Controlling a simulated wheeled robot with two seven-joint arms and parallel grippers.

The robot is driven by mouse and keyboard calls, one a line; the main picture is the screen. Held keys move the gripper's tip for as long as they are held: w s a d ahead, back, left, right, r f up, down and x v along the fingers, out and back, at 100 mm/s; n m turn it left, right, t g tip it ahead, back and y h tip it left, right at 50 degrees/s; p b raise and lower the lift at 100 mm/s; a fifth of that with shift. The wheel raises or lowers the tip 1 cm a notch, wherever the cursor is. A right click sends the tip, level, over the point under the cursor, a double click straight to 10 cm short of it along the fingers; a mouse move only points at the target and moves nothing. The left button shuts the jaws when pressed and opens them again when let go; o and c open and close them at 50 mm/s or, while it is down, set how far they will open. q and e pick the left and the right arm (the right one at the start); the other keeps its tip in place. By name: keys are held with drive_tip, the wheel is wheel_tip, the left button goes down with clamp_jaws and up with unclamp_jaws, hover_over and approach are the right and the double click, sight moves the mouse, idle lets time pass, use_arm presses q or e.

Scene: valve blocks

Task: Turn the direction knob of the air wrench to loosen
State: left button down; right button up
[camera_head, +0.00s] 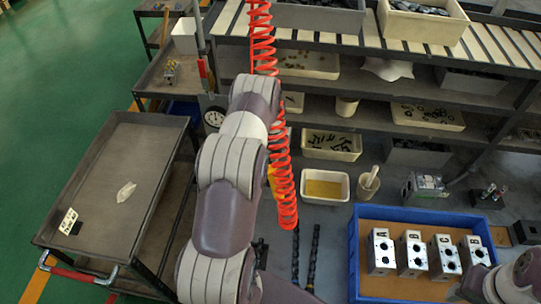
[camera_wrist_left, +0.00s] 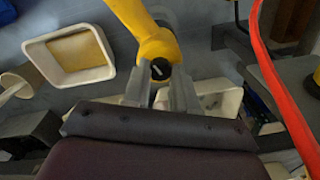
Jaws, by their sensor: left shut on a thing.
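The yellow air wrench (camera_wrist_left: 150,38) hangs in front of my left gripper in the left wrist view. Its dark round direction knob (camera_wrist_left: 160,69), with a light mark, sits between the tips of my left gripper (camera_wrist_left: 160,84), which is shut on it. In the head view only a small part of the yellow wrench (camera_head: 271,178) shows beside my left arm, and the arm hides the knob and fingers. My right gripper is not in view; only part of my right arm shows at the bottom right.
A red coiled hose (camera_head: 284,188) hangs close beside my left arm. A blue tray (camera_head: 353,255) with lettered valve blocks (camera_head: 412,254) stands at the lower right. A white bin (camera_head: 325,185) lies on the bench, and a metal cart (camera_head: 110,190) stands at left.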

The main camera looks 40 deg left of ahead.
use_arm(q)
drive_tip(key=n+b, duration=0.2)
drive_tip(key=shift+f+b, duration=0.25)
drive_tip(key=shift+b, duration=0.05)
drive_tip(key=shift+n+b, duration=0.85)
drive_tip(key=shift+n, duration=0.05)
drive_tip(key=n+b, duration=0.2)
drive_tip(key=shift+n, duration=0.4)
drive_tip(key=n+b, duration=0.2)
drive_tip(key=n, duration=0.1)
drive_tip(key=shift+r+n, duration=0.15)
drive_tip(key=shift+n, duration=0.15)
drive_tip(key=n+b, duration=0.1)
drive_tip(key=n, duration=0.2)
drive_tip(key=shift+n+b, duration=0.3)
drive_tip(key=shift+b, duration=0.05)
drive_tip(key=shift+r+n+b, duration=0.15)
drive_tip(key=shift+n+b, duration=0.25)
drive_tip(key=shift+n, duration=1.5)
